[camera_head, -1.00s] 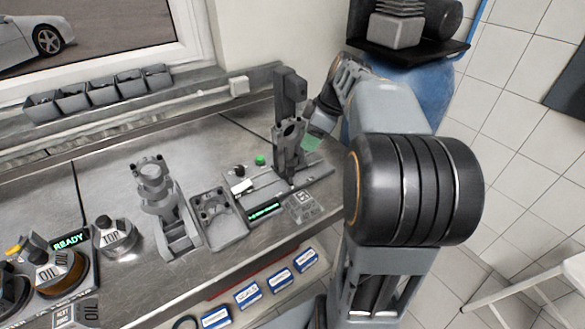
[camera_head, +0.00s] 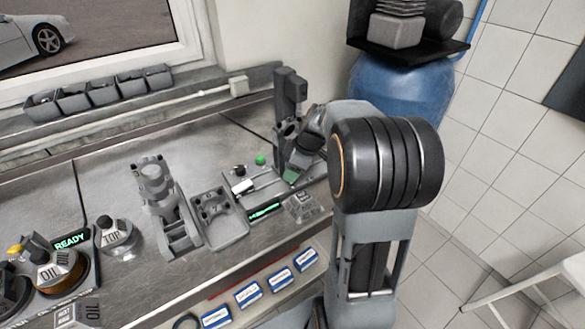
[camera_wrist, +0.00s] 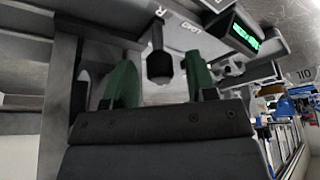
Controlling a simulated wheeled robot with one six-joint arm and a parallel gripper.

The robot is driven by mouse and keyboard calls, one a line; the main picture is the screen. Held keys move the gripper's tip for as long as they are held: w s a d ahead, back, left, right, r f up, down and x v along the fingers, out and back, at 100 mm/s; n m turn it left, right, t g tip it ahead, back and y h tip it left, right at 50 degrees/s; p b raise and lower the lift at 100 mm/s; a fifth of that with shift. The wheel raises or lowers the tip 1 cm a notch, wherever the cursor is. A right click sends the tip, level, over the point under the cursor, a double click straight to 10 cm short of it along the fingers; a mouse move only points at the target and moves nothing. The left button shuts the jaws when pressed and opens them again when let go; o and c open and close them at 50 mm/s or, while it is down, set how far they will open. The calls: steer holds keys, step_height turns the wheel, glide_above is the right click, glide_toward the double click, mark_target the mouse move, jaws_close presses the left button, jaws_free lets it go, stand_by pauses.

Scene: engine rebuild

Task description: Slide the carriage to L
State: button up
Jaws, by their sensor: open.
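The press-like station stands at the right of the bench, with a dark upright column (camera_head: 287,92) and a base with a green-lit display (camera_head: 264,211). In the wrist view, a dark rounded knob (camera_wrist: 160,65) stands by markings that read "LOAD" and "R"; I take it to be the carriage handle. My gripper (camera_wrist: 161,82) is open, its two green fingertips on either side of the knob, with gaps visible. In the head view my gripper (camera_head: 291,176) is low over the right part of the base. The carriage itself is mostly hidden there by my gripper and arm.
A green button (camera_head: 260,160) and a dark knob (camera_head: 239,171) are on the base's left part. A grey tray (camera_head: 220,222) and a grey upright fixture (camera_head: 160,195) stand to the left. A clear block (camera_head: 302,206) sits at the front.

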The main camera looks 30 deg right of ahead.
jaws_close()
stand_by(0.5)
